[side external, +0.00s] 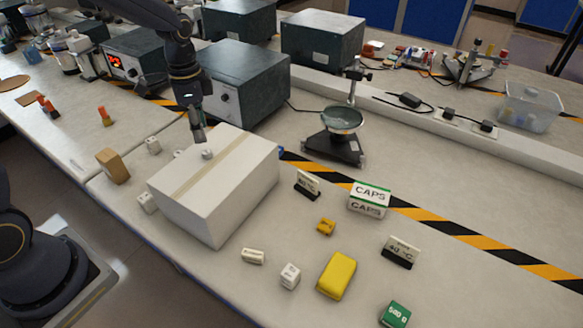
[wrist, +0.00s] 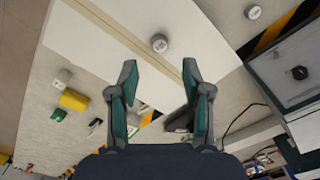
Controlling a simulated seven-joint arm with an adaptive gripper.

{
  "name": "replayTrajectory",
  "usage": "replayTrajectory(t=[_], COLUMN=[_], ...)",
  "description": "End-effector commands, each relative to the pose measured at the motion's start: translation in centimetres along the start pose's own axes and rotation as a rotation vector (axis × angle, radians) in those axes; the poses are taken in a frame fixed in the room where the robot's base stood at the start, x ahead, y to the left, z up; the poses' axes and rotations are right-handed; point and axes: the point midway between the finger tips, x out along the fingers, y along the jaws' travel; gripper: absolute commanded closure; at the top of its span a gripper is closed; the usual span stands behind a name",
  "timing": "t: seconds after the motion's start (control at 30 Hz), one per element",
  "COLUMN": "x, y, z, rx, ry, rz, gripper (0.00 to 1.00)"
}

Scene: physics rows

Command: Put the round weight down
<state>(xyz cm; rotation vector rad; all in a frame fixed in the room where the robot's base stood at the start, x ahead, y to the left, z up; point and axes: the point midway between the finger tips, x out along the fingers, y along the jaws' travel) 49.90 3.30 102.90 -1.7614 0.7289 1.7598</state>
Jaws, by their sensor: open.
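A small round grey-white weight (side external: 207,153) rests on top of the large white box (side external: 212,205), near its back edge. In the wrist view the round weight (wrist: 159,43) shows just beyond the fingertips, centred between them. My gripper (side external: 198,136) points down above the weight, close to the box top. In the wrist view my gripper (wrist: 160,68) has its two fingers spread wide with nothing between them. Whether either finger touches the weight cannot be seen from the side.
A stand with a round dish (side external: 342,120) is to the right. A yellow block (side external: 337,275) and labelled pieces lie in front right.

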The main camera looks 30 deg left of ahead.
Motion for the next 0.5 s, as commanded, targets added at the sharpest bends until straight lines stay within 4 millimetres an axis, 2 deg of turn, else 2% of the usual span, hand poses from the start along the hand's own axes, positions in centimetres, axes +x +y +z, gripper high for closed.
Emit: replayTrajectory(t=[0.03, 0.13, 0.37, 0.5], x=[-1.2, -3.2, -5.9, -8.6], y=[-0.1, -0.1, 0.1, 1.9], z=[-0.1, -0.1, 0.0, 1.1], rx=[0.000, 0.001, -0.005, -0.086], ry=[0.004, 0.003, 0.004, 0.037], rz=[-0.005, -0.004, -0.005, -0.052], gripper=[0.51, 0.51, 0.51, 0.51])
